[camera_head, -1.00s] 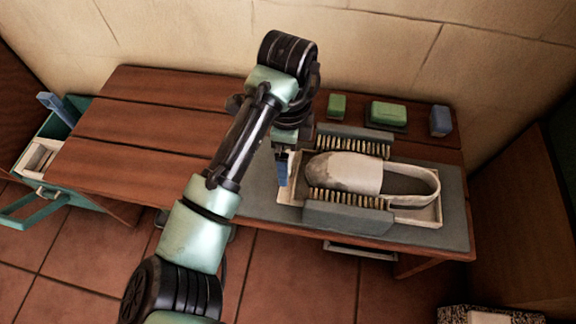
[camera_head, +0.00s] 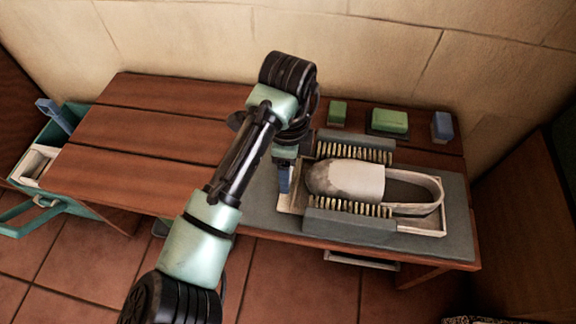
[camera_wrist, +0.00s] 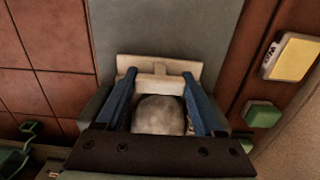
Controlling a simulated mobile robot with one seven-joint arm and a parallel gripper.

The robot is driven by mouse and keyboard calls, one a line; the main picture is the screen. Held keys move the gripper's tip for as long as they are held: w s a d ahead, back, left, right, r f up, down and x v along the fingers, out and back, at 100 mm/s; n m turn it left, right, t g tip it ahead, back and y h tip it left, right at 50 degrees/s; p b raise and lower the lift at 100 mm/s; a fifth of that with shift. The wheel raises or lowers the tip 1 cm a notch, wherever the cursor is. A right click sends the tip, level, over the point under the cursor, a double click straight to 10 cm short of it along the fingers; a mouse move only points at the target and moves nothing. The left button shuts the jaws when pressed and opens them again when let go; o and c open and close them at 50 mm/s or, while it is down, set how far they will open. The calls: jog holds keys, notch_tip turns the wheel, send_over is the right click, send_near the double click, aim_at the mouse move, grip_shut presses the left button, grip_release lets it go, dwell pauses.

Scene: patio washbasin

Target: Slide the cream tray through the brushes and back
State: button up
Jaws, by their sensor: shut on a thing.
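The cream tray (camera_head: 430,229) lies on a grey mat on the bench, between two brushes. A pale shoe (camera_head: 345,181) with a greyish toe rests in it, toe to the left. The back brush (camera_head: 355,152) and front brush (camera_head: 350,209) have bristles facing the shoe on either side. My gripper (camera_head: 285,186) points down at the tray's left end. The exact finger contact is partly hidden.
A green block (camera_head: 337,112), a green block on a dark base (camera_head: 388,121) and a blue block (camera_head: 442,126) stand along the back of the bench. A teal bin (camera_head: 75,112) stands at the left. The bench's left half (camera_head: 130,150) is clear.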

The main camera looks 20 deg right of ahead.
aim_at(309, 178)
grip_shut()
jog(key=s+d+p, duration=0.2)
jog(key=p, duration=0.1)
jog(key=shift+d+r, duration=0.2)
jog(key=shift+d, duration=0.15)
jog(key=shift+s+d+f, duration=0.2)
jog(key=shift+d+f, duration=0.05)
jog(key=shift+d, duration=0.15)
jog(key=o, duration=1.3)
grip_release()
notch_tip(309, 178, up, 13)
jog(key=p, duration=0.6)
